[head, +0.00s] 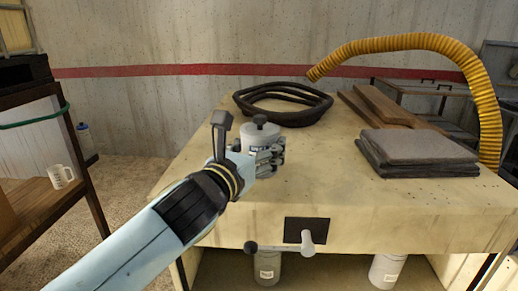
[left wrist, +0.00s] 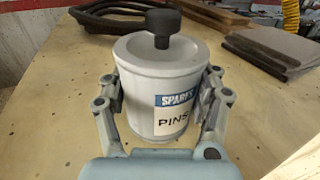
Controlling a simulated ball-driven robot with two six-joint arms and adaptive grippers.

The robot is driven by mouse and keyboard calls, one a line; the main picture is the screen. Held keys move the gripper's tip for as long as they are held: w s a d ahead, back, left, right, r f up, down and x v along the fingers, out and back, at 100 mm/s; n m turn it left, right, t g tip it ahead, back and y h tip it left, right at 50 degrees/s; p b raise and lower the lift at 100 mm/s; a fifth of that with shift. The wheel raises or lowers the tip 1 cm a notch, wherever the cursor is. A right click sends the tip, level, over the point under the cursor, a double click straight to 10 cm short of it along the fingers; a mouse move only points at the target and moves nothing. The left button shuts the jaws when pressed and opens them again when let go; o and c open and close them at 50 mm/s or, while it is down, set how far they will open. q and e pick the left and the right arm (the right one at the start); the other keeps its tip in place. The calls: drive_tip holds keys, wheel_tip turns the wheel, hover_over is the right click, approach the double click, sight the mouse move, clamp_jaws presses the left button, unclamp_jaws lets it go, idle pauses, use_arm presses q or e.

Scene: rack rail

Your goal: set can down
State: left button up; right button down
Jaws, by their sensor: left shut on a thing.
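The can (head: 258,134) is light grey with a black knob on its lid. It also shows large in the left wrist view (left wrist: 152,82), with a label reading "SPARES" and "PINS". It is upright over the near left part of the wooden workbench top (head: 210,200). My left gripper (head: 268,158) is shut on the can, with a finger on each side of it in the left wrist view (left wrist: 163,105). The can's base is partly hidden, so I cannot tell whether it touches the bench. My right gripper is not in view.
A coiled black hose (head: 283,104) lies behind the can. Wooden boards (head: 385,105), folded grey cloths (head: 418,147) and a yellow corrugated hose (head: 440,42) are to the right. The front middle of the bench is clear. A shelf with a white mug (head: 61,176) stands at left.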

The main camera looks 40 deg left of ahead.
use_arm(q)
drive_tip(key=o, duration=0.9)
drive_tip(key=shift+f, duration=0.15)
drive_tip(key=o, duration=0.5)
drive_tip(key=shift+w+a, duration=0.1)
drive_tip(key=shift+a, duration=0.05)
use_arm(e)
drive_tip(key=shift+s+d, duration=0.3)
use_arm(q)
drive_tip(key=shift+r, duration=0.25)
drive_tip(key=s, duration=0.3)
drive_tip(key=s+d+b, duration=0.1)
drive_tip(key=s, duration=0.3)
drive_tip(key=s+d+b, duration=0.1)
drive_tip(key=s, duration=0.3)
drive_tip(key=shift+f, duration=0.2)
drive_tip(key=shift+s+r+b, duration=0.15)
drive_tip(key=shift+s+b, duration=0.2)
drive_tip(key=shift+s, duration=0.15)
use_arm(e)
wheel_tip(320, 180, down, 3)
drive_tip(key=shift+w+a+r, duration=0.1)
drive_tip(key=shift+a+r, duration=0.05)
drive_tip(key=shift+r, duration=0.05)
